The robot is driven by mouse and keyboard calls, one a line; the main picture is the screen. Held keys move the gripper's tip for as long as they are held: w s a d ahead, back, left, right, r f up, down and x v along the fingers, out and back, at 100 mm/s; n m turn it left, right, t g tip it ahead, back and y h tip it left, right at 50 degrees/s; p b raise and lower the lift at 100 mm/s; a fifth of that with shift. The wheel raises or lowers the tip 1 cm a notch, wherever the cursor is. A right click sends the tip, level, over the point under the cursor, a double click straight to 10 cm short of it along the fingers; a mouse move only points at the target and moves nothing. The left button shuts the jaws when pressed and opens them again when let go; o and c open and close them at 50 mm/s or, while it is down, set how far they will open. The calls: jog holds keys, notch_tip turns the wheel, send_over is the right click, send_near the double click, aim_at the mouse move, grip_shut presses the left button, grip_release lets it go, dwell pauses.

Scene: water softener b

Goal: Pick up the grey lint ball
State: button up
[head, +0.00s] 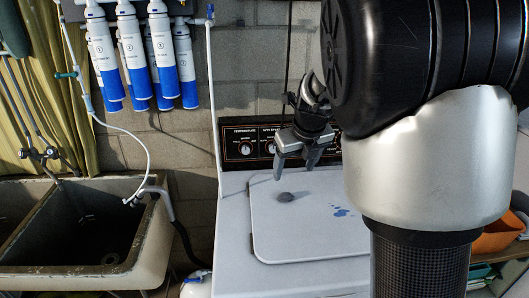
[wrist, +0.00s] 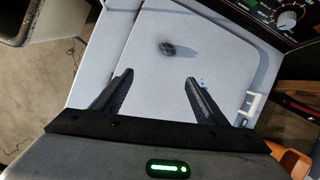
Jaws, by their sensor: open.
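The grey lint ball (head: 286,197) is a small dark grey lump on the white lid (head: 270,230) of the washing machine, left of the lid's middle in the head view. In the wrist view the lint ball (wrist: 168,48) lies beyond the fingertips, roughly in line with the gap between them. My gripper (head: 294,174) is open and empty, above the lid and apart from the lint ball. Both fingers of my gripper (wrist: 159,76) show in the wrist view. Nothing hides the lint ball.
A dark control panel (head: 262,146) with knobs stands behind the lid. A blue spot (head: 341,212) marks the lid. A double stone sink (head: 90,275) is at left, with blue-and-white filter cartridges (head: 133,58) above. An orange container (head: 497,238) sits at right. The lid is otherwise clear.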

notch_tip(320, 180, down, 2)
jog(key=w+m, duration=0.3)
jog(key=b, duration=0.2)
send_near(286, 195)
jog(key=f, duration=0.2)
jog(key=shift+w+a+f+h, duration=0.15)
jog(key=shift+w+f+h, duration=0.15)
jog(key=shift+f, duration=0.1)
jog(key=shift+w+x, duration=0.15)
jog(key=shift+x, duration=1.35)
jog(key=shift+w+x, duration=0.15)
jog(key=shift+x, duration=1.3)
jog(key=shift+r, duration=0.1)
jog(key=c, duration=1.2)
